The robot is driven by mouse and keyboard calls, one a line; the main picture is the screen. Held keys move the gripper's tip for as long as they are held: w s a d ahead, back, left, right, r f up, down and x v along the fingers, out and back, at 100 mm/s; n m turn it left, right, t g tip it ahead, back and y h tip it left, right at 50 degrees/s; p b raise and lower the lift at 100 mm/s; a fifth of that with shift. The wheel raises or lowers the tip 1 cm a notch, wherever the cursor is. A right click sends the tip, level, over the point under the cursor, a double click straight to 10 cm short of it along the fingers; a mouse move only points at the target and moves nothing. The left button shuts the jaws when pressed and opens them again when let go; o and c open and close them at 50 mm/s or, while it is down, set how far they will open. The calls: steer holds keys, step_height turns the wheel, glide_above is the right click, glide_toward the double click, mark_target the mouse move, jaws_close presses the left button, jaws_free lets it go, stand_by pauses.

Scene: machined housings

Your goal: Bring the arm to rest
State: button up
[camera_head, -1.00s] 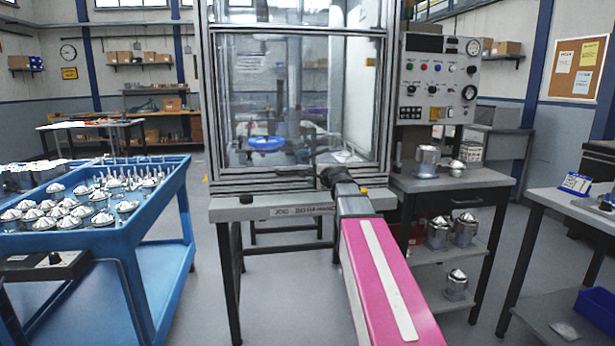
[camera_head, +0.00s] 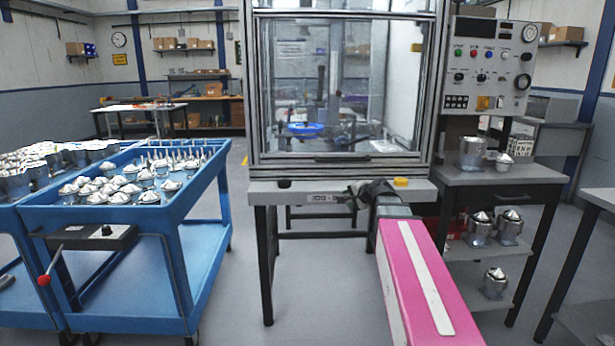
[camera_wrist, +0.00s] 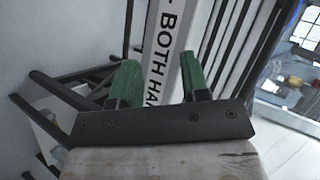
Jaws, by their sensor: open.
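My arm, pink with a white stripe, reaches forward from the lower right in the head view. My gripper (camera_head: 368,190) is at its far end, low in front of the machine's front ledge (camera_head: 225,193); its fingers are hard to make out there. In the wrist view my gripper (camera_wrist: 155,85) shows two green fingers standing apart with nothing between them. Behind the fingers is a white label strip (camera_wrist: 163,45) with black lettering, partly hidden by the gripper.
The glazed machine enclosure (camera_head: 345,90) stands directly ahead, its front panel down. A blue cart (camera_head: 185,205) with metal housings is at left. A grey side table (camera_head: 490,177) with housings is at right. Open floor (camera_head: 325,300) lies between cart and machine legs.

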steer(key=s+f+n+g+h, duration=0.3)
steer(key=s+f+n+g, duration=0.2)
steer(key=s+f, duration=0.7)
steer(key=s+a+f+n+g+h, duration=0.1)
steer(key=s+f+n+g, duration=0.4)
steer(key=s+f, duration=0.6)
step_height(320, 180, down, 5)
steer(key=shift+s+f+g+h, duration=0.2)
steer(key=shift+s+g+h, duration=0.25)
steer(key=shift+h, duration=0.45)
steer(key=shift+a, duration=0.1)
